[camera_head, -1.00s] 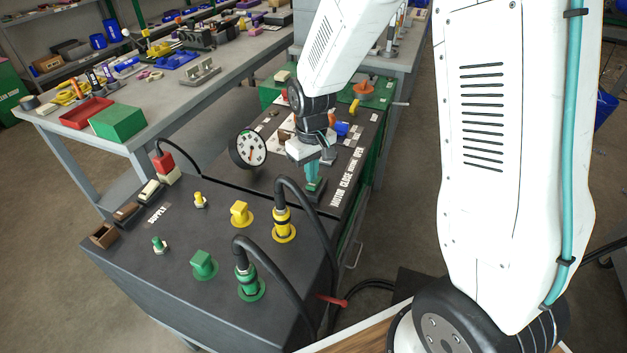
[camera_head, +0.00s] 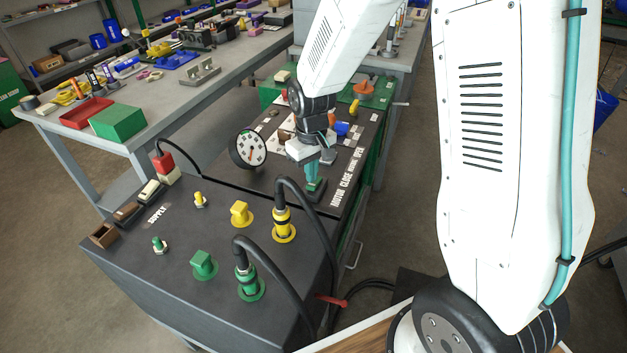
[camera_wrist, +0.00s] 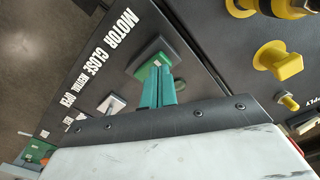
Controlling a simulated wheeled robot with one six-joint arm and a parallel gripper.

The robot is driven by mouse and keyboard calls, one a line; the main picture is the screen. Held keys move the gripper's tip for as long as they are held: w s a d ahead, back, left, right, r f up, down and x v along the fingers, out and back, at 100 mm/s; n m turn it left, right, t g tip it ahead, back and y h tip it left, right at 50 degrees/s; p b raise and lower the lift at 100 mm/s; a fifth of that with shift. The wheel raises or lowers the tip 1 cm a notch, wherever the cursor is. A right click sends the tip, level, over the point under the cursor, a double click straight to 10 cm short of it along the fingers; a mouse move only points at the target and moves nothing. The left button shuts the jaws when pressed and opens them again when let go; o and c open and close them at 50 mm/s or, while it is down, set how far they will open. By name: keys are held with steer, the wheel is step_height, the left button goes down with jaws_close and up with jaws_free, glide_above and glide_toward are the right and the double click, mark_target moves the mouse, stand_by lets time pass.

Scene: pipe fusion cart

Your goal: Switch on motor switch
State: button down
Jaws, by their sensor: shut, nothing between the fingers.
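The motor switch (camera_wrist: 152,62) is a green rocker in a dark square housing, beside the white "MOTOR" lettering (camera_wrist: 117,28) on the dark cart top in the wrist view. My gripper (camera_wrist: 157,82) has its teal fingers closed together, with the tips at the green rocker. Whether they press on it or only hover close is hard to tell. In the head view my gripper (camera_head: 313,176) points down onto the green switch (camera_head: 316,188), whose housing is partly hidden behind the fingers.
A pressure gauge (camera_head: 248,149) stands left of my gripper. Yellow (camera_head: 282,222) and green (camera_head: 247,281) plugs with black cables rise from the nearer panel. A grey lever or switch (camera_wrist: 112,104) lies beside the motor switch. A workbench (camera_head: 230,75) with parts stands behind.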

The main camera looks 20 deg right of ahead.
steer(key=shift+f, duration=0.95)
stand_by(0.3)
steer(key=shift+r, duration=3.55)
steer(key=s+d+r+m, duration=0.1)
steer(key=s+r, duration=0.4)
steer(key=s, duration=0.4)
steer(key=s+d+r+m+t, duration=0.1)
steer(key=s+r, duration=0.5)
steer(key=s, duration=0.3)
steer(key=s+d+r+m, duration=0.1)
steer(key=s+r, duration=0.4)
steer(key=s, duration=0.4)
steer(key=shift+r, duration=0.15)
